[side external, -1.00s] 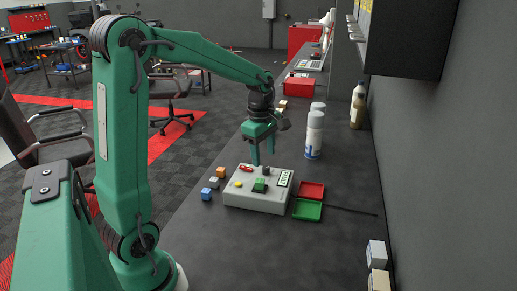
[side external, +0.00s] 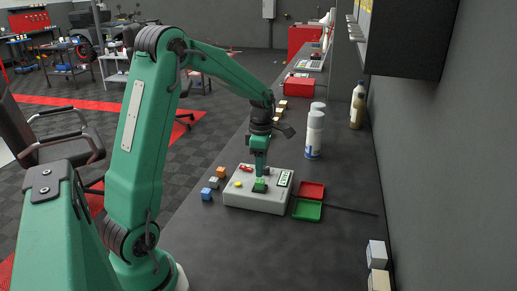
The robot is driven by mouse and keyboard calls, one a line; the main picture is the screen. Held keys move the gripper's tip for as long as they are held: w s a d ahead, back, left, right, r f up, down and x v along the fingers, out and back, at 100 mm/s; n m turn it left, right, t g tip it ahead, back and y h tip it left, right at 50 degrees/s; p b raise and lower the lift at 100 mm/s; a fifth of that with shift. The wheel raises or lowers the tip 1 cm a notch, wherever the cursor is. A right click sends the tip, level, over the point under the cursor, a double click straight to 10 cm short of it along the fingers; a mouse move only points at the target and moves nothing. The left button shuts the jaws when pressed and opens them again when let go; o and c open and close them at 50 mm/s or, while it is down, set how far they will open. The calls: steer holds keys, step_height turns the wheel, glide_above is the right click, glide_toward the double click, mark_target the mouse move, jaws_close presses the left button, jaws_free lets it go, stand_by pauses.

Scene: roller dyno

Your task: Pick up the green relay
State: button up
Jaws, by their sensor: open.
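The green relay (side external: 259,186) is a small green block on top of a light grey tester box (side external: 257,203). My gripper (side external: 261,174) points down just above and behind the relay, its fingertips close to the box top. It is turned so that its fingers overlap in this view. The jaws are open, with nothing seen held between them. Whether the fingers touch or straddle the relay cannot be told from this angle.
The box also carries a red part (side external: 245,169), a yellow button (side external: 239,184) and a display (side external: 285,178). Red (side external: 311,190) and green (side external: 307,211) trays lie to the right. Small blocks, including a blue one (side external: 206,194), lie left. Spray cans (side external: 314,135) stand behind.

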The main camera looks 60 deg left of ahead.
mark_target(261, 180)
steer(key=shift+d+f, duration=0.1)
steer(key=shift+f, duration=2.55)
steer(key=c, duration=1.1)
steer(key=shift+o, duration=0.2)
steer(key=shift+r, duration=0.15)
steer(key=shift+r, duration=0.55)
steer(key=r, duration=0.3)
steer(key=shift+d+r, duration=0.1)
steer(key=shift+d, duration=0.2)
steer(key=s+d+r, duration=0.1)
steer(key=d+r, duration=0.5)
steer(key=d, duration=0.5)
steer(key=shift+s+r, duration=0.2)
steer(key=shift+r, duration=0.05)
